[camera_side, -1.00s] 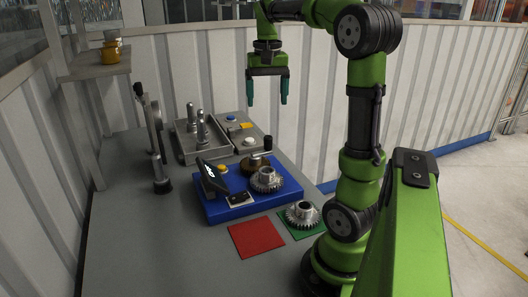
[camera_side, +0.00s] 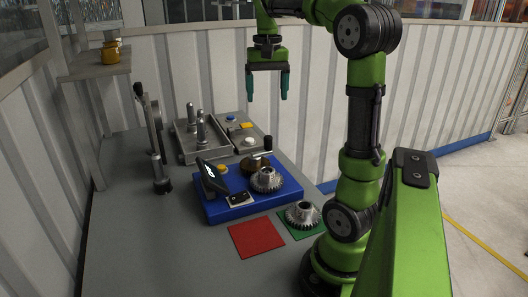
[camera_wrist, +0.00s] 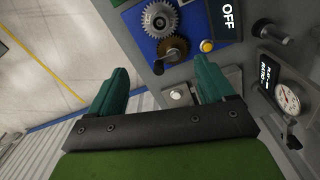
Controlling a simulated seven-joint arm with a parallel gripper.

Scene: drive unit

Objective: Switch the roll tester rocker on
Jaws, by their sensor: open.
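The blue roll tester base (camera_side: 218,212) stands on the grey table. It carries a metal gear (camera_side: 266,179), a brown crank wheel (camera_side: 253,165), a yellow button (camera_side: 222,168) and a tilted dark display (camera_side: 211,180). In the wrist view the display (camera_wrist: 226,18) reads OFF. A small black-and-white part (camera_side: 240,199) sits at the base's front; I cannot tell whether it is the rocker or a label. My gripper (camera_side: 267,95) is open and empty, high above the table's back part. In the wrist view its fingers (camera_wrist: 165,80) are wide apart.
A red mat (camera_side: 256,237) and another gear (camera_side: 302,215) on a green mat lie in front.

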